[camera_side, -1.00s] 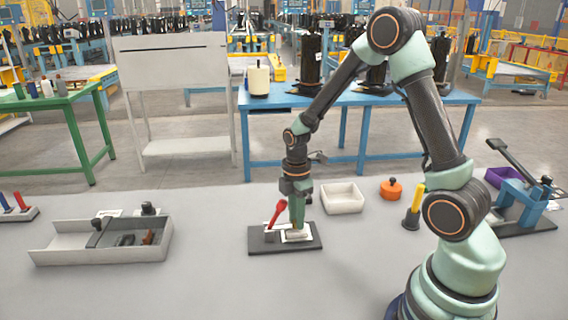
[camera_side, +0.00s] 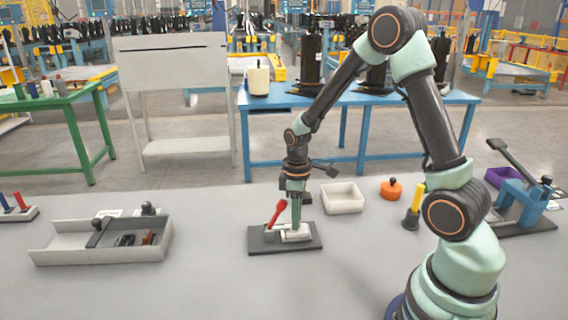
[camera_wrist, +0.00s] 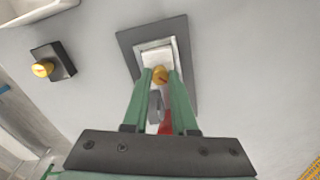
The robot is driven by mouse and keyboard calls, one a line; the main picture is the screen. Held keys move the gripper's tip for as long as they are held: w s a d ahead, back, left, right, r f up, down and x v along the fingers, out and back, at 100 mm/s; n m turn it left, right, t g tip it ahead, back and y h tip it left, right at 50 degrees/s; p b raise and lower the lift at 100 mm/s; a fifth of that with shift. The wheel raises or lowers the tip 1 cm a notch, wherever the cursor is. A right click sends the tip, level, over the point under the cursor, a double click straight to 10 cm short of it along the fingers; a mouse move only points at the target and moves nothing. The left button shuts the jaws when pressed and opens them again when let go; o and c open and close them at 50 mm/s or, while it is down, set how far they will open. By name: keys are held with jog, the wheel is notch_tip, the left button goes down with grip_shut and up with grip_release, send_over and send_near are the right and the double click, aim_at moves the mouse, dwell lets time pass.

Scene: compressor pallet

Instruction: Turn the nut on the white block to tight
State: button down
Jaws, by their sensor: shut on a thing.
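The white block (camera_side: 297,237) sits on a dark grey base plate (camera_side: 262,247) on the table. In the wrist view the block (camera_wrist: 153,56) shows beyond my fingertips. The brass-yellow nut (camera_wrist: 160,75) sits at the block, between my two green fingers. My gripper (camera_wrist: 160,78) points down and is shut on the nut. In the side view my gripper (camera_side: 296,226) hides the nut. A red-handled clamp lever (camera_side: 275,211) rises beside the block. Part of the red handle (camera_wrist: 165,126) shows between my fingers in the wrist view.
A blue fixture (camera_side: 521,204) is farther right. A grey open tray (camera_side: 95,255) with parts lies left. The table in front of the plate is clear.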

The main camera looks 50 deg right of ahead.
jog(key=shift+m, duration=1.6)
jog(key=c, duration=0.7)
grip_release()
notch_tip(320, 180, up, 12)
jog(key=shift+r, duration=0.1)
